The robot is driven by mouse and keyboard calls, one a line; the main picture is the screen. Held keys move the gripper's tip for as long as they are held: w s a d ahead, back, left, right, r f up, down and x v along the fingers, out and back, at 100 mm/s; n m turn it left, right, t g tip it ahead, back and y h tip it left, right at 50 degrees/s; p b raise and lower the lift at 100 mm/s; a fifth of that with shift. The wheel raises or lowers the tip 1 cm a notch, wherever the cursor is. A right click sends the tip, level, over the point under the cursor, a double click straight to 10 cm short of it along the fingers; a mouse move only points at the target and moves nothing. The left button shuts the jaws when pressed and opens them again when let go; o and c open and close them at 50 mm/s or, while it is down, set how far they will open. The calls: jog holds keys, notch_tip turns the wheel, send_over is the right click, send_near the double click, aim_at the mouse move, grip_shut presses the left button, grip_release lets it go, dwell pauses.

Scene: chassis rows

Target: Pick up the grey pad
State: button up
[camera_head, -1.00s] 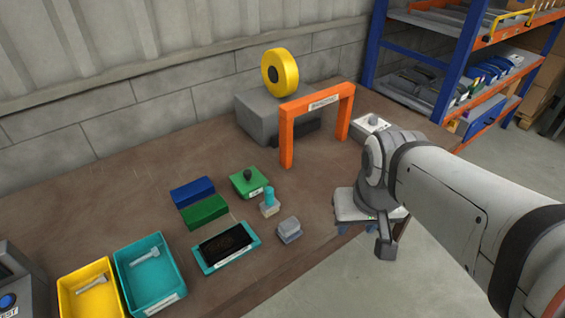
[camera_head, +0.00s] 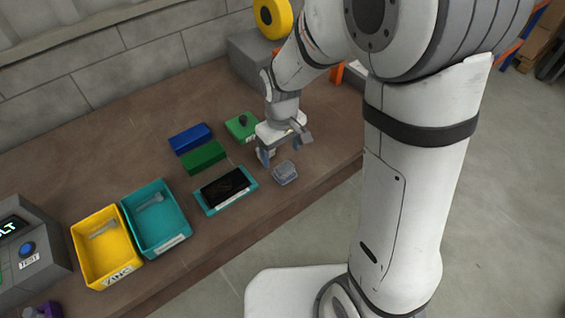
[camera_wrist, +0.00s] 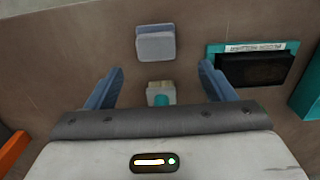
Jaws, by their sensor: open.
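The grey pad (camera_head: 285,173) is a small pale grey block lying on the brown bench, right of a teal tray with a black inset. In the wrist view the grey pad (camera_wrist: 155,43) lies ahead of the fingertips, with nothing touching it. My gripper (camera_head: 270,157) is above the bench, just left of and behind the pad. In the wrist view my gripper (camera_wrist: 161,70) has its two blue fingers spread wide and empty. A small block with a teal top (camera_wrist: 160,95) shows between the fingers in that view; my gripper hides it in the head view.
The teal tray with the black inset (camera_head: 203,208) is left of the pad. A green block with a dark knob (camera_head: 240,127) stands behind my gripper. Blue (camera_head: 190,138) and green (camera_head: 204,157) bars, a teal bin (camera_head: 173,243) and a yellow bin (camera_head: 131,262) are farther left.

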aim_at(285, 167)
jog(key=f, duration=0.4)
jog(key=f+p, duration=0.1)
jog(key=f, duration=0.2)
jog(key=shift+s+d+f, duration=0.1)
jog(key=shift+s+d, duration=0.15)
jog(key=shift+d, duration=0.15)
jog(key=c, duration=1.1)
notch_tip(285, 167, up, 10)
jog(key=shift+r+b, duration=0.1)
jog(key=shift+b, duration=0.25)
